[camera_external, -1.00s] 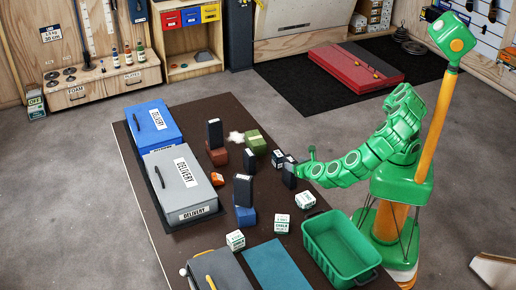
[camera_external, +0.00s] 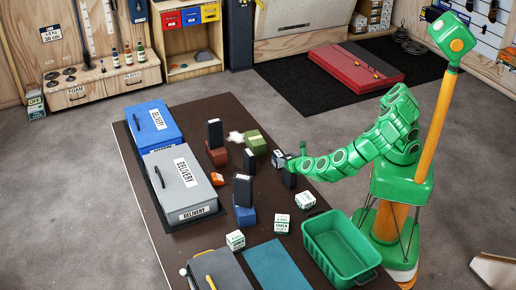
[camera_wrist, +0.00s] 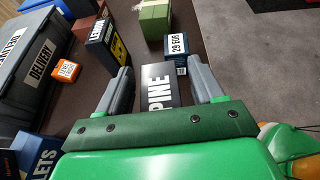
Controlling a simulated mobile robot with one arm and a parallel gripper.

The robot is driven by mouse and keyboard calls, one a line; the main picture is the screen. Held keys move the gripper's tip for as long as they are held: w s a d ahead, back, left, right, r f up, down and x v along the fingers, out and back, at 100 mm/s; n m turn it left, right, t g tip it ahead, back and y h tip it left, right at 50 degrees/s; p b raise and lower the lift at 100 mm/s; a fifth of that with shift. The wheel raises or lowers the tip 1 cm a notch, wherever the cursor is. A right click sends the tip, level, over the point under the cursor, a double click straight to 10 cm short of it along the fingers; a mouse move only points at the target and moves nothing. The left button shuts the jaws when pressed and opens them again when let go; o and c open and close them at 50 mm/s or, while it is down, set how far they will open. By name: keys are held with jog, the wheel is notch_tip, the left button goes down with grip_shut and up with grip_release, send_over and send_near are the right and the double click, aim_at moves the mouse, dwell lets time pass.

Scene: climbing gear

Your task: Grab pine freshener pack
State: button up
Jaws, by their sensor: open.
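The pine freshener pack is a dark upright pack with white PINE lettering. In the wrist view the pack (camera_wrist: 155,88) lies between the two grey fingers of my gripper (camera_wrist: 158,80). The fingers are apart, one on each side of it, and I cannot tell whether either touches it. In the external view the pack (camera_external: 289,179) stands near the table's right edge, partly hidden by my gripper (camera_external: 291,166), which is at its top.
A box marked 29 EUR (camera_wrist: 176,44) stands just beyond the pack. A black LEMON pack (camera_wrist: 106,47) is to the left, with a grey delivery case (camera_wrist: 30,65) farther left. A green box (camera_wrist: 154,18) stands behind. An empty green crate (camera_external: 338,240) is at the table's front right.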

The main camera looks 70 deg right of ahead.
jog(key=shift+c, duration=0.5)
grip_shut()
jog(key=shift+r, duration=0.2)
